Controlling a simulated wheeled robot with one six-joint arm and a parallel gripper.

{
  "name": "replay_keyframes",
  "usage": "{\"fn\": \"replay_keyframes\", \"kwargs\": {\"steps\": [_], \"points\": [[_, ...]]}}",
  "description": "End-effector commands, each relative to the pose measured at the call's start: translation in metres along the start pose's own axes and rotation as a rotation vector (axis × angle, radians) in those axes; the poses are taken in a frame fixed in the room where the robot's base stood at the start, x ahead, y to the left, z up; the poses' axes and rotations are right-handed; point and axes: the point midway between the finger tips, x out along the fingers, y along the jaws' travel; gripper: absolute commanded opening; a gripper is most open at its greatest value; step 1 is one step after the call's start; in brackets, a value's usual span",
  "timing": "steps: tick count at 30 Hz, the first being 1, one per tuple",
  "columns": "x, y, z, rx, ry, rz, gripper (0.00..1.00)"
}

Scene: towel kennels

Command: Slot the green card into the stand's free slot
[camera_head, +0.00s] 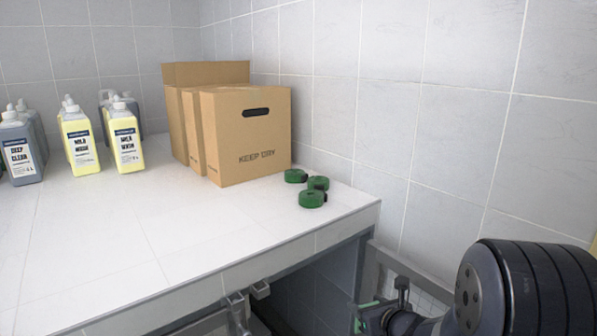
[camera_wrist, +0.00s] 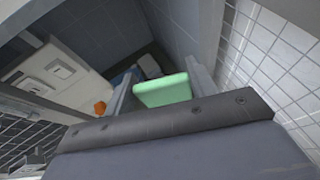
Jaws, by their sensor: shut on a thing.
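The green card (camera_wrist: 165,92) is in the wrist view, between the two grey fingers of my gripper (camera_wrist: 162,82). My gripper is shut on it, and the card's broad pale-green face shows. In the head view my gripper (camera_head: 380,308) is low at the right, beyond the counter's edge and mostly hidden by my arm. A thin green edge shows there, perhaps the card. I cannot make out the stand or its free slot in either view.
A white tiled counter (camera_head: 130,240) holds cardboard boxes (camera_head: 245,135), several labelled bottles (camera_head: 78,140) and green rolls (camera_head: 312,198). A tiled wall (camera_head: 400,120) rises close behind my arm. The wrist view shows a small orange thing (camera_wrist: 100,108) and a pale panel (camera_wrist: 60,72).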

Motion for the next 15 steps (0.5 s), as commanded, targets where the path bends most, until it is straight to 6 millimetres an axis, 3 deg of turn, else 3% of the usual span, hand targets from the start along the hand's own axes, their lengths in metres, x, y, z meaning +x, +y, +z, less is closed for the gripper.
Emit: {"fn": "replay_keyframes", "kwargs": {"steps": [1,15], "points": [[0.007,-0.002,-0.013,0.0,0.0,-0.001,0.32],[0.04,-0.013,-0.063,-0.001,0.001,-0.001,0.32]]}}
